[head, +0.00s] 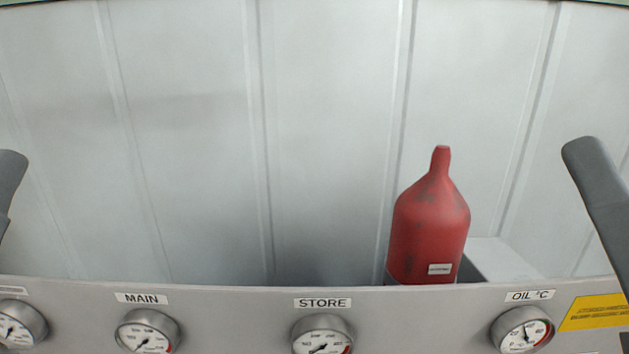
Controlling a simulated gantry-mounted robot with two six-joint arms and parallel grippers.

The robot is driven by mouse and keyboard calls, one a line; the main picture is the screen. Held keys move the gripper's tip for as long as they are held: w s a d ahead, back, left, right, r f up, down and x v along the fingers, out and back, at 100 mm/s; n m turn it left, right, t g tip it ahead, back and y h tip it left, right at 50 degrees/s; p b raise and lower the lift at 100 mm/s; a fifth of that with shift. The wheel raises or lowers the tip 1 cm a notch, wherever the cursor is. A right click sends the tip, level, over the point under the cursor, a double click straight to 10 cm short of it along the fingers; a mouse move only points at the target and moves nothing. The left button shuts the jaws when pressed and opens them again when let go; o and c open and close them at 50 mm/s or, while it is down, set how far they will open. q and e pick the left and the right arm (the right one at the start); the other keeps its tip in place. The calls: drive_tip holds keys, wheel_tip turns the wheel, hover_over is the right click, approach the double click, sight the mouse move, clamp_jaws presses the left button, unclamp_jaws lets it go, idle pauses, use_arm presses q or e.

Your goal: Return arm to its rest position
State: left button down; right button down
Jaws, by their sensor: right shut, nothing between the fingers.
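My right gripper (585,150) shows at the right edge as a dark grey, round-ended part slanting up and to the left. It is shut and holds nothing. It is apart from the red bottle and above the panel. Its separate fingers cannot be made out. At the left edge, a dark grey part of my left arm (10,180) shows at a similar height. The fingers of the left gripper are outside the view.
A red bottle (429,230) with a narrow neck stands upright behind the gauge panel (235,328), its base hidden. A pale box-like ledge (495,258) is right of it. Gauges marked MAIN (147,333), STORE (322,338) and OIL °C (522,331) line the panel. A ribbed pale wall (185,130) fills the back.

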wheel_tip(320, 180, up, 13)
drive_tip(key=d+n+h+p, duration=0.2)
drive_tip(key=n+h+p, duration=0.2)
drive_tip(key=p, duration=1)
drive_tip(key=shift+w+d+r+t, duration=0.2)
drive_tip(key=shift+d+t, duration=0.05)
drive_tip(key=shift+t, duration=0.05)
idle(1.2)
